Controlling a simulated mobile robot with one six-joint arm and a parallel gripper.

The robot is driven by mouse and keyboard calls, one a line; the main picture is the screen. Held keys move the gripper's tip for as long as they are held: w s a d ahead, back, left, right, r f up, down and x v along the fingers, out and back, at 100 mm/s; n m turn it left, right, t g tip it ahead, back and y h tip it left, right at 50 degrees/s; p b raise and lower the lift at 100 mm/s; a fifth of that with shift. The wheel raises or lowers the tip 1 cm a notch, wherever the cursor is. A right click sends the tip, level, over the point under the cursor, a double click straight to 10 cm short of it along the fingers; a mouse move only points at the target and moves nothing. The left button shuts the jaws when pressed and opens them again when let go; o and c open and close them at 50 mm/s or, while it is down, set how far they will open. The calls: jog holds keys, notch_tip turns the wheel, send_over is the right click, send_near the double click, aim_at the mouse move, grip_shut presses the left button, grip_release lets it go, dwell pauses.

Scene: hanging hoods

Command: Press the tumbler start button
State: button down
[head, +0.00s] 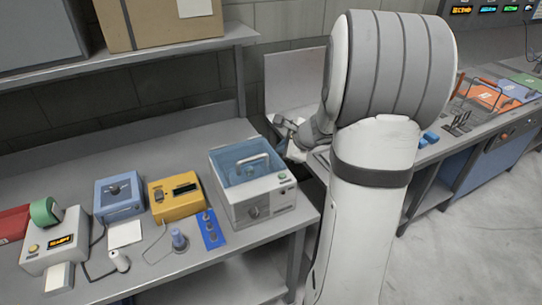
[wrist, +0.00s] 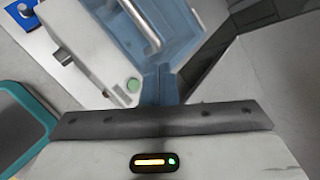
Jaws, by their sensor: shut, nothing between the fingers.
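The tumbler (head: 262,208) is a pale grey box with a clear blue lid and a handle, at the right end of the bench in the head view. In the wrist view its pale panel (wrist: 88,48) runs diagonally at upper left. A round green button (wrist: 133,85) sits on that panel near a corner, with a smaller dark button (wrist: 119,92) beside it. My gripper (wrist: 161,70) is shut and empty, its fingers just right of the green button. I cannot tell the gap to the panel. In the head view my arm partly hides the gripper beside the tumbler's right side.
A yellow box (head: 175,199), a blue box (head: 119,196) and a grey device with a green roll (head: 45,211) stand left on the bench. A blue strip (head: 211,230) lies close to the tumbler's left. A shelf (head: 130,62) hangs above.

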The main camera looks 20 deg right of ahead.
jog(key=shift+w+d+m, duration=0.2)
jog(key=shift+d+m, duration=0.2)
jog(key=shift+d, duration=0.25)
jog(key=b, duration=0.6)
send_over(282, 176)
jog(key=f, duration=0.7)
jog(key=shift+s+d+f, duration=0.3)
jog(key=shift+s+f, duration=0.05)
jog(key=shift+f, duration=0.05)
jog(key=shift+f+b, duration=0.5)
jog(key=shift+b, duration=0.3)
jog(key=shift+f+b, duration=0.4)
jog(key=shift+b, duration=0.2)
